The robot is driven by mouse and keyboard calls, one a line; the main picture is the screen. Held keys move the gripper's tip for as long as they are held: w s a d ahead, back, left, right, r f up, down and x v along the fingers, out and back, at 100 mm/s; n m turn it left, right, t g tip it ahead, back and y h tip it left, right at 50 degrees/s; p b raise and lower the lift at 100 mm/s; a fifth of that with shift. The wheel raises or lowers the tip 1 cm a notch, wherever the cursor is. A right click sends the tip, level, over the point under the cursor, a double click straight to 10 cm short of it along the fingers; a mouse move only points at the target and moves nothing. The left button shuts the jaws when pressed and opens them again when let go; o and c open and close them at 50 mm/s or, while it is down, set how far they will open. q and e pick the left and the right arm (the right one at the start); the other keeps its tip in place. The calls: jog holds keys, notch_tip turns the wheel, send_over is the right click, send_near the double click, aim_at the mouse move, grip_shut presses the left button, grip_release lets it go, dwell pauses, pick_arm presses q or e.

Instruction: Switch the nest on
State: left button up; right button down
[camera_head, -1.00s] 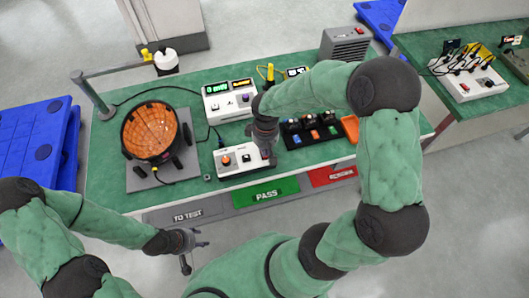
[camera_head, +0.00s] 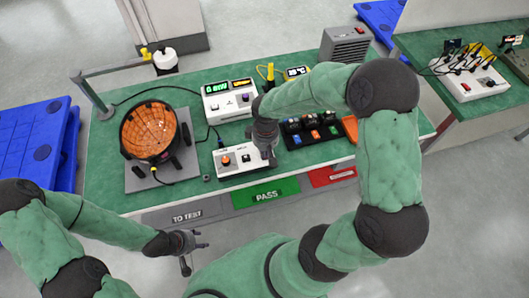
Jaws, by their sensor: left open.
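A white control box (camera_head: 232,171) with an orange-red knob (camera_head: 226,160) and a small black switch (camera_head: 245,158) sits near the front edge of the green bench. My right gripper (camera_head: 268,158) points down at the right end of this box. Its fingers hide that end, and I cannot tell whether they touch it or are apart. A round black fixture with an orange, segmented inside (camera_head: 151,130) stands on a grey plate at the left. My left gripper (camera_head: 199,245) is open and empty in front of the bench, low and away from the box.
A white meter (camera_head: 225,106) with lit green and amber displays stands behind the box. A black tray (camera_head: 311,133) of coloured modules is to the right. TO TEST, green PASS (camera_head: 266,195) and red labels line the bench front. A metal arm (camera_head: 116,72) overhangs the back left.

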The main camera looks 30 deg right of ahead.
pick_arm(q)
jog(key=shift+f, duration=0.1)
pick_arm(e)
jog(key=shift+f, duration=0.15)
jog(key=shift+r, duration=0.2)
jog(key=shift+r+p, duration=2.75)
jog(key=shift+r, duration=0.65)
pick_arm(q)
notch_tip(320, 180, up, 6)
jog(key=shift+f, duration=0.25)
pick_arm(e)
jog(key=shift+f, duration=0.1)
